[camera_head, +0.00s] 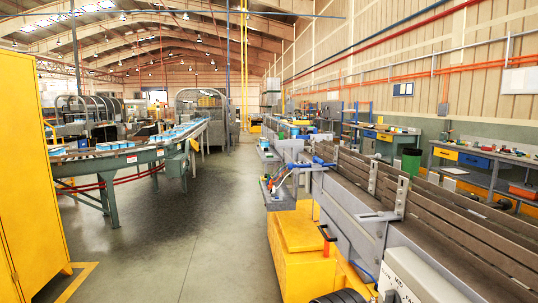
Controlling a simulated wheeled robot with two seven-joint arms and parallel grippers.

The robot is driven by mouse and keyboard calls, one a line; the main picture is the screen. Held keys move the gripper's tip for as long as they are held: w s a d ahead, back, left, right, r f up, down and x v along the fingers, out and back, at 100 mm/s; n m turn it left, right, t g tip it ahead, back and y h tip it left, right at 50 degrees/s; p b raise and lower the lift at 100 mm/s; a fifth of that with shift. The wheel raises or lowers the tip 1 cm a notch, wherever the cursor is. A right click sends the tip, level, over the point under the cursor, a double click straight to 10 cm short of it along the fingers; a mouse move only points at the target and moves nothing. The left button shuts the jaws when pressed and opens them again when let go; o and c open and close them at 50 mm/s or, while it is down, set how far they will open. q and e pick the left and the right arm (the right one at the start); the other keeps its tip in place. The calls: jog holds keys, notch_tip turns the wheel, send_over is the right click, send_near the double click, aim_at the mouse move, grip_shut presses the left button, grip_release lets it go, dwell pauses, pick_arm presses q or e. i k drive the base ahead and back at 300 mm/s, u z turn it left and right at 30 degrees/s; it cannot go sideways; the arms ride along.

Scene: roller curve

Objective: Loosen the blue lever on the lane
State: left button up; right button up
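The lane (425,210) is a long grey metal conveyor with side rails, running from the lower right away toward the middle of the hall. A small blue lever (323,162) shows on the lane's left side, at its far part, near the end of the near section. It is small in the picture, so I cannot tell whether it is tight or loose. Neither of my grippers shows in the head view, and nothing is seen touching the lever.
A yellow cabinet (25,170) is at the far left. A green conveyor (125,160) carries blue items. The grey floor (205,225) between is clear. Workbenches (480,170) line the right wall.

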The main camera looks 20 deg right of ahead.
aim_at(315, 159)
jog(key=u, duration=0.2)
jog(key=i, duration=0.9)
jog(key=z, duration=0.8)
jog(key=i, duration=0.6)
jog(key=z, duration=0.6)
